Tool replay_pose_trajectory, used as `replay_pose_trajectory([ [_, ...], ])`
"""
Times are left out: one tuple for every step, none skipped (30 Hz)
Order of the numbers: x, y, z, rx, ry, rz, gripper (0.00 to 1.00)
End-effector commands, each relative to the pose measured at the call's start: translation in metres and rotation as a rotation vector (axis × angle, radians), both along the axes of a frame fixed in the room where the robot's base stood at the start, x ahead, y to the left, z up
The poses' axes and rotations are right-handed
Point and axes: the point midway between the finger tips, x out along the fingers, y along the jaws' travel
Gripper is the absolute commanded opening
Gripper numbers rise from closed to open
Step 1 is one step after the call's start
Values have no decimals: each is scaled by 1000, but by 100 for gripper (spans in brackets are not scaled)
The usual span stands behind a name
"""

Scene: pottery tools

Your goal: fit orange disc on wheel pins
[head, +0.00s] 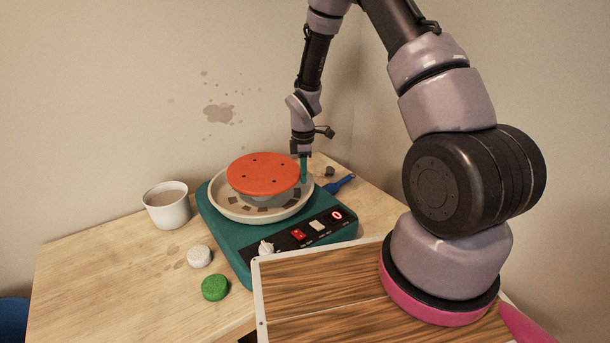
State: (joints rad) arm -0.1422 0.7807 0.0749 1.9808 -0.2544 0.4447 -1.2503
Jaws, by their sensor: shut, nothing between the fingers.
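The orange disc (263,174) lies about level over the grey wheel head (262,200), inside the cream splash pan (232,210) of the teal pottery wheel (222,237). Several small dark spots show on the disc's top; I cannot tell whether they are holes or pin tips. The disc covers the top of the wheel head, so whether it sits flush is hidden. My gripper (304,180) points down at the disc's right edge, over the pan's right side. It is shut and empty. I cannot tell whether it touches the disc.
A cup of brownish liquid (168,211) stands left of the wheel. A white round piece (199,256) and a green one (214,287) lie front left. A blue-handled tool (340,184) and a small dark object (329,171) lie right of the wheel. The table's left side is mostly clear.

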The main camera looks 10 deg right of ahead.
Motion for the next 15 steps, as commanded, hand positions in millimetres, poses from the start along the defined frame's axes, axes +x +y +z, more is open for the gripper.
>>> replay_pose_trajectory([
  [0, 6, 0, 1, 1, 3, 0],
  [1, 9, 0, 1, 1, 4, 0],
  [1, 14, 0, 1, 1, 3, 0],
  [1, 18, 0, 1, 1, 4, 0],
  [1, 20, 0, 1, 1, 5, 0],
  [2, 20, 0, 0, 1, 3, 0],
  [2, 20, 0, 0, 0, 2, 0],
  [2, 19, 0, 0, 0, 2, 0],
  [2, 19, 0, 0, 1, 2, 0],
  [2, 19, 0, 0, 1, 2, 0],
  [2, 19, 0, 0, 1, 2, 0],
  [2, 19, 0, 0, 1, 2, 0],
  [2, 19, 0, 0, 1, 2, 0],
  [2, 19, 0, 0, 0, 2, 0],
  [2, 19, 2, 1, 0, 2, 0],
])
